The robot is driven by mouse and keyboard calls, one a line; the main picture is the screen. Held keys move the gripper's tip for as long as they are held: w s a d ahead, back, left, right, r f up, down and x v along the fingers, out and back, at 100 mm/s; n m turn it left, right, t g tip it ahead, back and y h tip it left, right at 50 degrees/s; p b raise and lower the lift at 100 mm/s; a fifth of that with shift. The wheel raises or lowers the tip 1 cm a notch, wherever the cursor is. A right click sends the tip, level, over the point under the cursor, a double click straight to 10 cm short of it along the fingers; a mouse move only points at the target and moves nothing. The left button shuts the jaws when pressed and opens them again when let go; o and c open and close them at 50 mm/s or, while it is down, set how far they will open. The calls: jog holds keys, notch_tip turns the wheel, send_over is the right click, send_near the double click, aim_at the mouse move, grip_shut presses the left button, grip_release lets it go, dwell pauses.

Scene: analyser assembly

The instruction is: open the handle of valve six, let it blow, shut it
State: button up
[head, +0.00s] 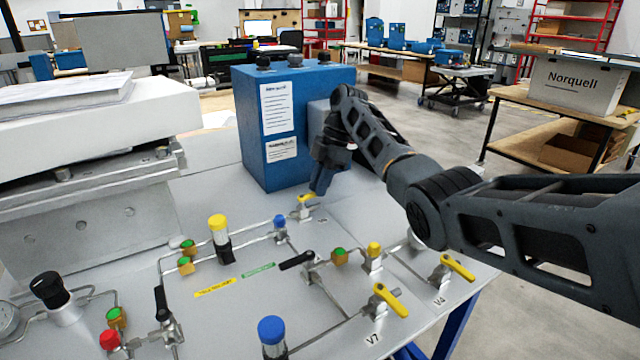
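My gripper (319,187) points down at the back of the panel, in front of the blue box. Its fingers are at or just beside the yellow handle (304,198) of a small valve (302,212). Its label is too small to read, so I cannot tell whether this is valve six. I cannot tell whether the fingers touch the handle or how far apart they are.
The blue box (262,130) stands close behind my gripper. Black-handled valves (297,261), a yellow-capped fitting (218,235), a blue-capped fitting (272,335) and thin pipes cover the panel (225,325). A grey metal block (90,225) stands at left.

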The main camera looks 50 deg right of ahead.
jog(key=o, duration=0.4)
jog(key=shift+o, duration=0.2)
jog(key=v, duration=0.7)
jog(key=shift+r, duration=0.35)
jog(key=shift+d, duration=0.15)
